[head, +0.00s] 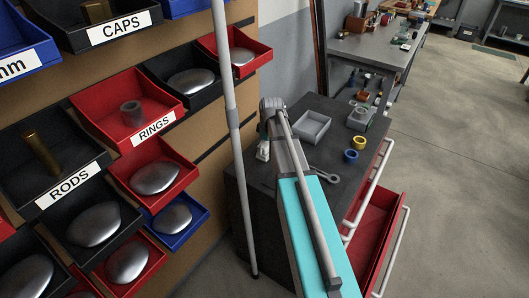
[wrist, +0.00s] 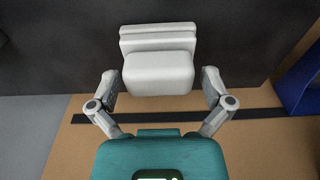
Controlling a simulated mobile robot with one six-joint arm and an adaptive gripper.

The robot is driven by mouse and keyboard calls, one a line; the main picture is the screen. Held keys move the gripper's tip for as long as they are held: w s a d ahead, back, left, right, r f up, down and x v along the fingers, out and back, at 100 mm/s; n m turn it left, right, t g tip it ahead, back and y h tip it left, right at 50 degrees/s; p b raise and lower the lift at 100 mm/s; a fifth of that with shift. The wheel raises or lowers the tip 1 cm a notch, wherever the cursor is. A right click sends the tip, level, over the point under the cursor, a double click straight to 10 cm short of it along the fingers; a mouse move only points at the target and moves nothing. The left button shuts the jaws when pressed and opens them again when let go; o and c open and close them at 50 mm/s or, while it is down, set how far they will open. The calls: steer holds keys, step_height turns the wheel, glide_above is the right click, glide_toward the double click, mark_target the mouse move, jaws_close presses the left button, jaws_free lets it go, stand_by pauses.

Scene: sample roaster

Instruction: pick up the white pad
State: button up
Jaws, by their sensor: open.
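The white pad (wrist: 158,72), a pale block with a stepped, layered far side, lies against a dark surface in the wrist view. My gripper (wrist: 159,86) is open, with one finger on each side of the pad's near part. A gap shows on the left; the right fingertip is very close to the pad, and I cannot tell if it touches. In the head view a small white piece, likely the pad (head: 263,151), shows at the left edge of the dark cabinet top. My gripper is mostly hidden behind my arm there.
The dark cabinet (head: 250,205) bears a grey tray (head: 312,128), yellow and blue rings and a wrench (head: 323,173). Its red drawer (head: 375,225) is open. A wall rack of bins stands left. A blue bin (wrist: 300,85) is at the wrist view's right.

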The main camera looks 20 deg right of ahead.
steer(key=c, duration=1)
steer(key=shift+r, duration=0.1)
step_height(320, 180, up, 2)
steer(key=p, duration=0.2)
steer(key=shift+r+p, duration=0.25)
steer(key=shift+p, duration=0.15)
steer(key=d+r+p, duration=0.3)
steer(key=d, duration=0.1)
steer(key=d+r+p, duration=0.3)
steer(key=d+r, duration=0.1)
steer(key=d, duration=0.1)
steer(key=w+d+r+p, duration=0.1)
steer(key=d+r+p, duration=0.2)
steer(key=d+p, duration=0.1)
steer(key=shift+d+r, duration=0.15)
steer(key=shift+d, duration=0.35)
